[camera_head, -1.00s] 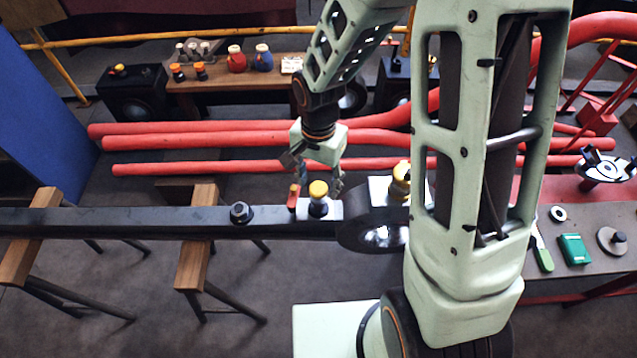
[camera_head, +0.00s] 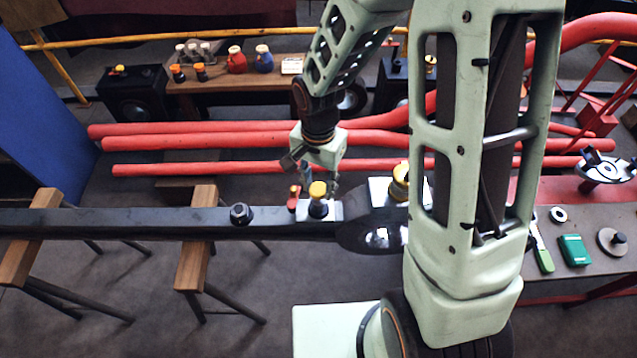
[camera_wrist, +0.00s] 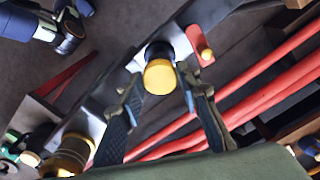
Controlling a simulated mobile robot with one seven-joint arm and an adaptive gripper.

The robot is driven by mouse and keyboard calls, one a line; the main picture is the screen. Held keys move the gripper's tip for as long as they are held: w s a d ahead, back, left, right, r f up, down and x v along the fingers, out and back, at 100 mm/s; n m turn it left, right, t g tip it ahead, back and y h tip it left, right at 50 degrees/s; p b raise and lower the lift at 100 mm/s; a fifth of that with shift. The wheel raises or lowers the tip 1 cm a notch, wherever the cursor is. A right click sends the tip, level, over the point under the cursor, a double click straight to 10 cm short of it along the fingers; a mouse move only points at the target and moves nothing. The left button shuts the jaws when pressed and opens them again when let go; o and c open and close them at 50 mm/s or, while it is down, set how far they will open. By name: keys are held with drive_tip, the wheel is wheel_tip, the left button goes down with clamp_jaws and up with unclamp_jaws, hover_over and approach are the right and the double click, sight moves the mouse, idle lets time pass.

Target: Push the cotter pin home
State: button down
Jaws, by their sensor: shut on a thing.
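A dark piece with a yellow cap (camera_head: 318,189) stands upright on a pale plate (camera_head: 336,210) on the long black bar (camera_head: 150,222). My gripper (camera_head: 322,182) is at this cap from above. In the wrist view, the fingers (camera_wrist: 160,82) lie on either side of the yellow cap (camera_wrist: 160,77) and are shut on it; the exact contact is hard to see. A small red tab (camera_head: 293,197) stands just left of the cap, and shows in the wrist view with a brass knob (camera_wrist: 206,54). I cannot tell which piece is the cotter pin.
A larger brass-topped fitting (camera_head: 401,183) stands right of the cap, by the bar's rounded end. A dark nut (camera_head: 240,213) sits on the bar to the left. Wooden trestles (camera_head: 196,250) support the bar. Red pipes (camera_head: 230,142) run behind. A side table (camera_head: 590,262) holds tools.

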drive_tip(key=shift+f+b, duration=1.85)
drive_tip(key=shift+f, duration=0.25)
drive_tip(key=shift+s+r, duration=0.1)
drive_tip(key=c, duration=1.4)
unclamp_jaws()
wheel_tip(320, 180, up, 12)
